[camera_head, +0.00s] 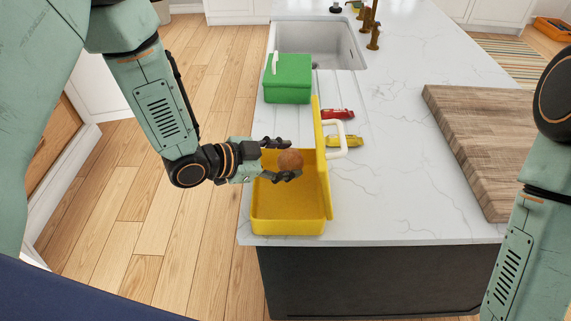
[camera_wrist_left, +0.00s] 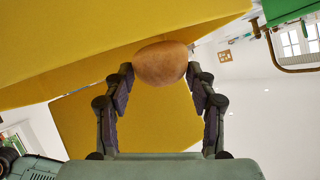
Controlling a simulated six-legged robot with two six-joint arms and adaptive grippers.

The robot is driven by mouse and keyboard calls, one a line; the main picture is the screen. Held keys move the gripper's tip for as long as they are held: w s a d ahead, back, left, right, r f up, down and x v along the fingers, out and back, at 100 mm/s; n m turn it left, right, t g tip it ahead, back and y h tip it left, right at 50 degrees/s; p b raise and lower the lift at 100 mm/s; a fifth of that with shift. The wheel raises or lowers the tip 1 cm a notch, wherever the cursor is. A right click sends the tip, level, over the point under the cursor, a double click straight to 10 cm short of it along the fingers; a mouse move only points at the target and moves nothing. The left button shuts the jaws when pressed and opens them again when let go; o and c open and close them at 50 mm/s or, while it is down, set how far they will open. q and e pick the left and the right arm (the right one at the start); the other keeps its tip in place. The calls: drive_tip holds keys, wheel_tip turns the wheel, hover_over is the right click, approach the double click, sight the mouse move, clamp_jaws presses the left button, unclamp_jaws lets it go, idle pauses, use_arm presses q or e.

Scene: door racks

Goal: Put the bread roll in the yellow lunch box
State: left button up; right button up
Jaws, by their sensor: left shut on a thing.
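The bread roll (camera_head: 290,160) is brown and round, held between the fingertips of my left gripper (camera_head: 283,160). In the left wrist view the roll (camera_wrist_left: 161,63) sits between both fingers of the left gripper (camera_wrist_left: 160,75). The yellow lunch box (camera_head: 288,228) stands open on the counter, its lid raised on the right side with a white handle. The gripper and roll are over the box's far part in the head view; their exact height above it is hard to tell. The box's yellow walls (camera_wrist_left: 120,125) fill much of the wrist view. My right gripper is out of view.
A green lunch box (camera_head: 288,82) stands shut behind, by the sink (camera_head: 318,45). A wooden board (camera_head: 480,130) lies at right. Counter between is clear.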

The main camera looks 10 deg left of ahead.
use_arm(q)
drive_tip(key=shift+s+f, duration=0.1)
drive_tip(key=shift+f, duration=0.45)
drive_tip(key=shift+a+f, duration=0.1)
drive_tip(key=shift+f, duration=0.1)
drive_tip(key=shift+a+f, duration=0.1)
drive_tip(key=shift+a, duration=0.2)
drive_tip(key=shift+d+f, duration=0.3)
drive_tip(key=shift+d, duration=0.1)
drive_tip(key=shift+a+f+b, duration=0.3)
drive_tip(key=shift+b, duration=0.15)
drive_tip(key=o, duration=0.8)
drive_tip(key=shift+d, duration=0.25)
drive_tip(key=shift+o, duration=0.2)
drive_tip(key=shift+r, duration=0.1)
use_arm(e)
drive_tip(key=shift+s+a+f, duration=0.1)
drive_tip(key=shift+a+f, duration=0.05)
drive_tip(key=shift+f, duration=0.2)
